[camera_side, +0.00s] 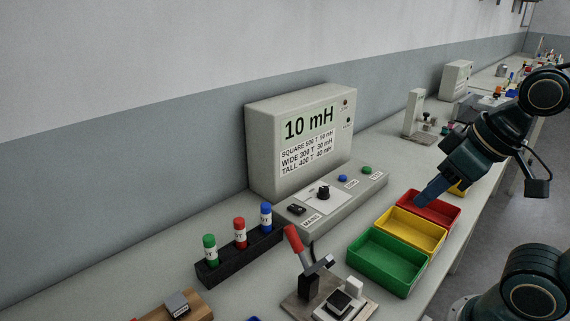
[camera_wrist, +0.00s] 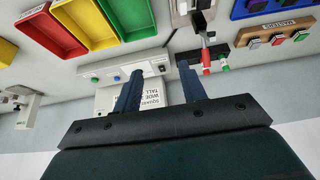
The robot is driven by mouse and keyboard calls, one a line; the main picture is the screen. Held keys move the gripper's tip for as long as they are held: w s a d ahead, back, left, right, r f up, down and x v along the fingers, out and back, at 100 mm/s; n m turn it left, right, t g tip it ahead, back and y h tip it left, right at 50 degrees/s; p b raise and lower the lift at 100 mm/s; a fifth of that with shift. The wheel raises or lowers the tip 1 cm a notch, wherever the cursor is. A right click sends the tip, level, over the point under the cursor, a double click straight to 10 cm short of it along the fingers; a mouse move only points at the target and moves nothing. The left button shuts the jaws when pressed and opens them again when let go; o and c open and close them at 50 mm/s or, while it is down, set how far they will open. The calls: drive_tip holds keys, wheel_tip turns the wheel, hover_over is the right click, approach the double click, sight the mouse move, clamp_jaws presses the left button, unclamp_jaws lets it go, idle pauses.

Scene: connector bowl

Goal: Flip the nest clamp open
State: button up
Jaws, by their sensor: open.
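The nest clamp (camera_side: 308,276) has a red handle (camera_side: 293,238) that stands up and leans to the left, with a dark body on a base plate. A nest (camera_side: 340,302) with a dark square part sits beside it; I cannot tell whether the clamp presses on that part. The red handle also shows in the wrist view (camera_wrist: 206,62), beyond the right finger. My gripper (camera_side: 424,198) is open and empty, above the red and yellow trays, well to the right of the clamp. Both blue fingers show in the wrist view (camera_wrist: 160,74).
Red (camera_side: 432,207), yellow (camera_side: 412,230) and green (camera_side: 388,260) trays stand right of the clamp. A meter box reading 10 mH (camera_side: 302,140), with a control panel (camera_side: 325,198), is behind. A black rack (camera_side: 240,256) holds green, red and blue cylinders. Bare bench lies between the clamp and the green tray.

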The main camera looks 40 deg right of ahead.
drive_tip(key=shift+c, duration=0.2)
drive_tip(key=shift+w, duration=0.1)
drive_tip(key=c, duration=0.7)
drive_tip(key=shift+w+a+n, duration=0.15)
drive_tip(key=shift+w+n, duration=0.05)
drive_tip(key=shift+n, duration=0.2)
clamp_jaws()
drive_tip(key=w+a+n+g+y, duration=0.1)
drive_tip(key=w+a+n+y, duration=0.1)
drive_tip(key=w+a+n, duration=0.7)
drive_tip(key=a+n, duration=0.1)
drive_tip(key=n, duration=0.4)
drive_tip(key=shift+w+f+n+y, duration=0.25)
drive_tip(key=shift+f+n+y, duration=0.1)
drive_tip(key=shift+n+y, duration=0.05)
